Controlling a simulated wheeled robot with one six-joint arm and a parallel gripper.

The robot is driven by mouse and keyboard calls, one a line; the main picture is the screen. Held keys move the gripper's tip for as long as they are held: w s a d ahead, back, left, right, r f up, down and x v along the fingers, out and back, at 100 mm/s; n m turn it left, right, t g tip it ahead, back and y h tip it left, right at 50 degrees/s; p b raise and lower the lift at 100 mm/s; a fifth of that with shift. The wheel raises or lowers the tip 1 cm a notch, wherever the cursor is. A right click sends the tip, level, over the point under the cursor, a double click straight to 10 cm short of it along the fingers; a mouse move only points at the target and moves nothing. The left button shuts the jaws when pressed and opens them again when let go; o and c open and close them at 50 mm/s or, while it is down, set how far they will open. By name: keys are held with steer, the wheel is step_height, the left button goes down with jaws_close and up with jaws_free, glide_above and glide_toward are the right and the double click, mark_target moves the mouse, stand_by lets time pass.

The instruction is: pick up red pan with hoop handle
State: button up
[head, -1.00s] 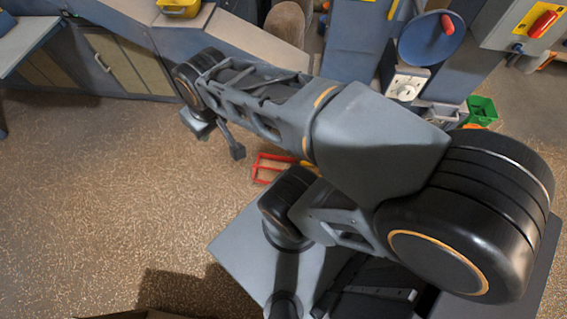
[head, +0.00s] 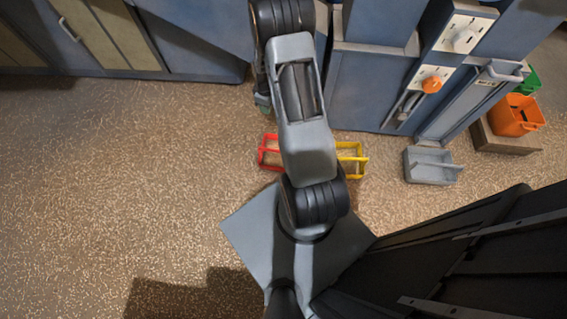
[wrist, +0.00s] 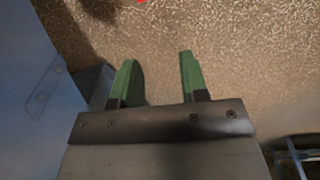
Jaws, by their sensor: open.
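A red open frame-like object (head: 268,151) lies on the floor just left of my arm in the head view. My arm hides its right part, and I cannot tell a hoop handle on it. A small red patch (wrist: 142,1) shows at the top edge of the wrist view; most of it is out of frame. My gripper (wrist: 158,62) has two green fingers spread apart with nothing between them. In the head view my gripper is mostly hidden by my arm, above the red object in the picture and near the blue cabinet front.
A yellow frame-like object (head: 352,160) lies right of my arm. A grey pan (head: 432,168) sits on the floor farther right. An orange bucket (head: 515,116) stands on a box at the right. Blue cabinets (head: 195,40) line the back. The floor at left is clear.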

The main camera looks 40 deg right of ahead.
steer(key=s+d+f+b, duration=0.1)
steer(key=f+b, duration=0.1)
steer(key=f, duration=0.8)
steer(key=s+d+f+n+b, duration=0.1)
steer(key=f+b, duration=0.2)
steer(key=f, duration=0.7)
steer(key=s+d+f+n+g+b, duration=0.1)
steer(key=s+f+b, duration=0.1)
steer(key=f, duration=0.8)
steer(key=shift+d+b, duration=0.35)
steer(key=shift+b, duration=0.4)
steer(key=shift+f+b, duration=1.6)
steer(key=shift+f, duration=1.45)
steer(key=shift+c, duration=0.3)
jaws_close()
steer(key=shift+d+r, duration=0.1)
